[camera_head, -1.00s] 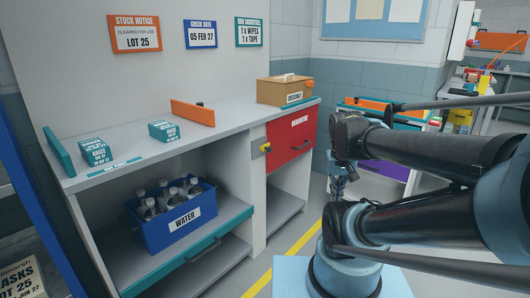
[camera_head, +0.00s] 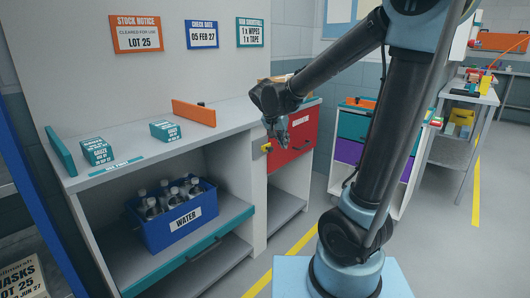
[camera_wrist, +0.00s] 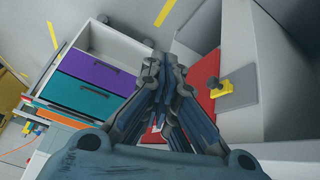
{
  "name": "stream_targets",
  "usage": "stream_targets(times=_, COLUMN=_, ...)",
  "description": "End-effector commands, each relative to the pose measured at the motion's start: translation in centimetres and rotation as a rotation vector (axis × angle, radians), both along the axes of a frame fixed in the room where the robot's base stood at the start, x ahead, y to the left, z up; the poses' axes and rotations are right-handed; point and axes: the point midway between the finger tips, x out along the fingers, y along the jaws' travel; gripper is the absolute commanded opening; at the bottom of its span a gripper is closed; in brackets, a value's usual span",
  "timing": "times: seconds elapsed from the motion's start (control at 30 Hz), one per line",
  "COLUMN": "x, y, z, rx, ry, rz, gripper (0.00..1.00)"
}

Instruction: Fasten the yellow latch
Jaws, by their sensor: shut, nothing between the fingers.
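The yellow latch (camera_head: 266,148) is a small yellow piece on a grey plate, on the cabinet post just left of the red drawer (camera_head: 296,146). It also shows in the wrist view (camera_wrist: 222,88), right of my fingers, with its grey plate (camera_wrist: 238,90). The fingers (camera_wrist: 160,62) are shut and empty. My arm hides part of the drawer and its label.
The counter (camera_head: 150,150) holds gauze boxes and an orange divider (camera_head: 194,112). A blue water crate (camera_head: 172,218) with bottles stands on the shelf below. A cart with teal and purple drawers (camera_head: 348,151) stands to the right. Floor between is clear.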

Motion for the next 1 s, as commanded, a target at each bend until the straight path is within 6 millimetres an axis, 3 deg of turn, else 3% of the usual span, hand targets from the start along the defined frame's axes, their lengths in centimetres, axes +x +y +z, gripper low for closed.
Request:
stream_targets(times=0.03, x=1.0, y=2.0, z=-0.1, rx=0.001, ry=-0.025, rz=-0.004, gripper=0.0)
stream_targets(times=0.2, x=3.5, y=7.4, z=-0.5, rx=0.013, ry=-0.113, rz=-0.041, gripper=0.0)
stream_targets(times=0.4, x=4.9, y=11.7, z=-1.0, rx=0.031, ry=-0.183, rz=-0.067, gripper=0.0)
stream_targets(times=0.6, x=5.2, y=13.0, z=-1.2, rx=0.039, ry=-0.205, rz=-0.077, gripper=0.0)
stream_targets(times=1.0, x=5.5, y=12.8, z=-1.5, rx=0.039, ry=-0.205, rz=-0.078, gripper=0.0)
